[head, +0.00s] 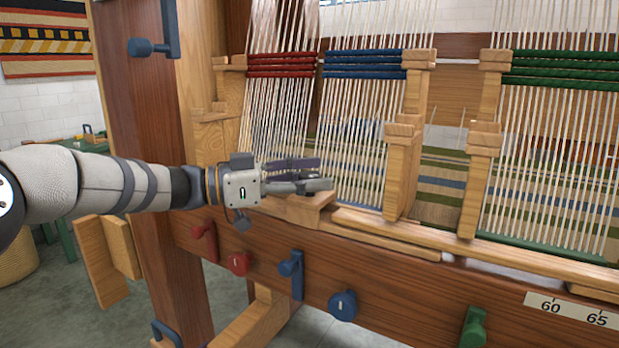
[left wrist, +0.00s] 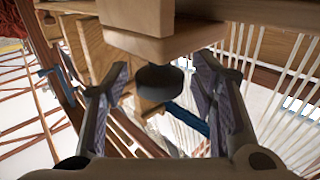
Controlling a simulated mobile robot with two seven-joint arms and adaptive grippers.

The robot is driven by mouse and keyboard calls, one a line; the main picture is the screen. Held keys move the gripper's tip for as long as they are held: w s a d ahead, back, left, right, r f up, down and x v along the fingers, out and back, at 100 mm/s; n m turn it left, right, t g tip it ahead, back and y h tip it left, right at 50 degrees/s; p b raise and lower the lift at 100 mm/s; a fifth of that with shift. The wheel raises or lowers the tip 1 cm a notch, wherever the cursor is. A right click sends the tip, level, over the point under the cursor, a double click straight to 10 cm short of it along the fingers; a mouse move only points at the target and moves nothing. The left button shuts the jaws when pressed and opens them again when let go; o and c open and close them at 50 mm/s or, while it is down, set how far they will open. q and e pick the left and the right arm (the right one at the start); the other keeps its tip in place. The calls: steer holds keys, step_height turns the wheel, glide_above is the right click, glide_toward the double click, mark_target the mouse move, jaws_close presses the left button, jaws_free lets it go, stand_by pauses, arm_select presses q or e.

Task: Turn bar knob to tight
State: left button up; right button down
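A dark round knob (left wrist: 160,82) shows in the left wrist view beside a pale wooden block (left wrist: 165,45). The fingers of my left gripper (left wrist: 160,90) stand apart on either side of it, with a visible gap on each side. In the head view my left gripper (head: 300,178) is over a wooden block (head: 297,208) on the loom's front ledge, left of the blue-banded warp. Its fingers hide most of what is between them there. I cannot read any tight mark or the knob's setting. My right gripper is not in view.
The loom's front beam (head: 390,283) carries a red knob (head: 238,263), a red lever (head: 205,238), a blue lever (head: 292,270), a blue knob (head: 343,305) and a green handle (head: 473,328). Wooden posts (head: 405,150) and taut warp threads (head: 352,130) stand close to my gripper.

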arm_select(q)
steer(key=v, duration=1.2)
steer(key=shift+f, duration=0.1)
